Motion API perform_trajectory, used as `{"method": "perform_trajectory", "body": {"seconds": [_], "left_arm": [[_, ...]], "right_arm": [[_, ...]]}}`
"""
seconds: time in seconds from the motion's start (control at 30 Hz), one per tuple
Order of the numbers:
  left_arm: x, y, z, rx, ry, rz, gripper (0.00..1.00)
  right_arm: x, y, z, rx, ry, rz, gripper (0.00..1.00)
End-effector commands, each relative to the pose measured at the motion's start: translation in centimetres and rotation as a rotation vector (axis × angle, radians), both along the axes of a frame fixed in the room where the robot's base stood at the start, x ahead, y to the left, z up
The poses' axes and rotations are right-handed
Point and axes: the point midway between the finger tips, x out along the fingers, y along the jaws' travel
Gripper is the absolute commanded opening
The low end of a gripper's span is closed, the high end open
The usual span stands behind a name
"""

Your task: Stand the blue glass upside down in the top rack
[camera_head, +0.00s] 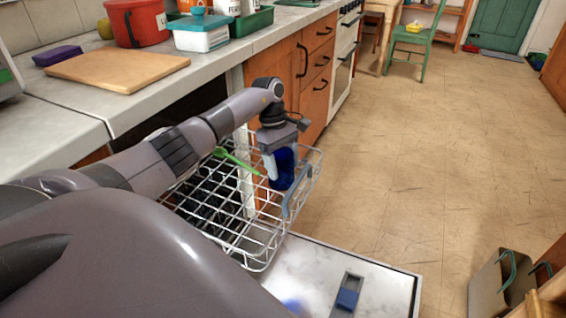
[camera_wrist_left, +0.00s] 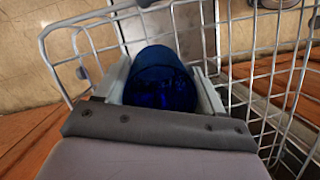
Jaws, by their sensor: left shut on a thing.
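A dark blue glass (camera_head: 283,168) is held between the fingers of my left gripper (camera_head: 270,163), at the right end of the pulled-out wire top rack (camera_head: 262,232). In the left wrist view the blue glass (camera_wrist_left: 160,78) sits between the two pale fingers of the left gripper (camera_wrist_left: 163,92), with the rack's white wires (camera_wrist_left: 228,50) around and beyond it. I cannot tell whether the glass touches the rack floor, nor clearly which way its mouth faces. My right gripper is not in view.
A green utensil (camera_head: 236,161) lies across the rack. The open dishwasher door (camera_head: 390,285) is below it. The counter above carries a cutting board (camera_head: 118,69), a red pot (camera_head: 137,22) and a white tub (camera_head: 201,36).

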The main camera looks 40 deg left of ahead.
Motion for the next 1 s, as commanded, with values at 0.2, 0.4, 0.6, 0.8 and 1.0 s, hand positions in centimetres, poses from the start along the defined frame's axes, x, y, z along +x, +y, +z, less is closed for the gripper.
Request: {"method": "perform_trajectory", "body": {"seconds": [0.2, 0.4, 0.6, 0.8, 1.0], "left_arm": [[0.0, 0.0, -0.5, 0.0, -0.001, 0.0, 0.24], [0.0, 0.0, -0.4, 0.0, -0.001, 0.0, 0.98], [0.0, 0.0, -0.5, 0.0, 0.001, 0.0, 0.98], [0.1, 0.2, 0.3, 0.001, -0.003, 0.001, 0.98], [0.1, 1.3, 4.1, 0.001, -0.003, 0.002, 0.98]], "right_arm": [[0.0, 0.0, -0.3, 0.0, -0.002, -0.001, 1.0], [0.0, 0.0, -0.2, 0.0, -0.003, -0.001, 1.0], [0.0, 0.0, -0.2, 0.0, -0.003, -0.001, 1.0], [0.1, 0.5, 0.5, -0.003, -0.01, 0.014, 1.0], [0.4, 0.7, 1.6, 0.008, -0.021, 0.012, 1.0]]}}
